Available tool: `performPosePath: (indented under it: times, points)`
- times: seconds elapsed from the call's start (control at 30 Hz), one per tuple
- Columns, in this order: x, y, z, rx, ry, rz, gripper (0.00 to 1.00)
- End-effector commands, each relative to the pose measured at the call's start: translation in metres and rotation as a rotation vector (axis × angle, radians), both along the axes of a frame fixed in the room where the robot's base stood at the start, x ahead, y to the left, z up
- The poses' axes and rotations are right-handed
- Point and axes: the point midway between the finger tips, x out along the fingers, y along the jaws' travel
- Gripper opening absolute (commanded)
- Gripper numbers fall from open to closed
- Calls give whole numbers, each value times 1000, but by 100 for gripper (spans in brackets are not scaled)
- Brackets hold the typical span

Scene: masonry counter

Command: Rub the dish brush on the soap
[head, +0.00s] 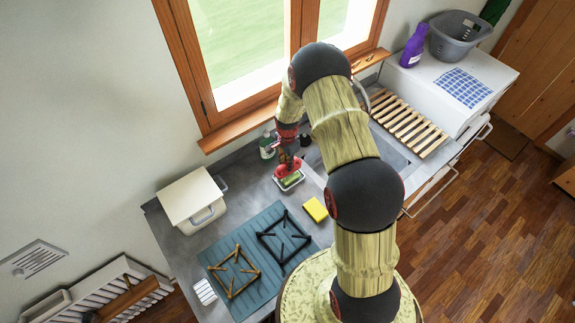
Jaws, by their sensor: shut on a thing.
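My gripper (288,163), red and black, points down over the counter at the back, below the window. It is shut on the dish brush, which is too small and too covered by the gripper to make out clearly. Directly under it is a small white dish (290,187) with a green block of soap (291,179) in it. The gripper overlaps the back of the dish in this view. I cannot tell whether the brush touches the soap.
A yellow sponge (315,209) lies just right of the dish. A green bottle (267,146) stands behind-left. A blue mat with two pan stands (283,237) is in front. A white bread box (191,197) stands left; a wooden rack (408,123) lies right.

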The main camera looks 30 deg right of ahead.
Motion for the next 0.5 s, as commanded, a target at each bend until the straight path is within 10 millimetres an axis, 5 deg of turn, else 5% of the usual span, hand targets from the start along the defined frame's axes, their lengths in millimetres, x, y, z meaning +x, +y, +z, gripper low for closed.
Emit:
performPosePath:
  times: [0.5]
  points:
    - [1, 0, 40, -1, -2, 0, 0]
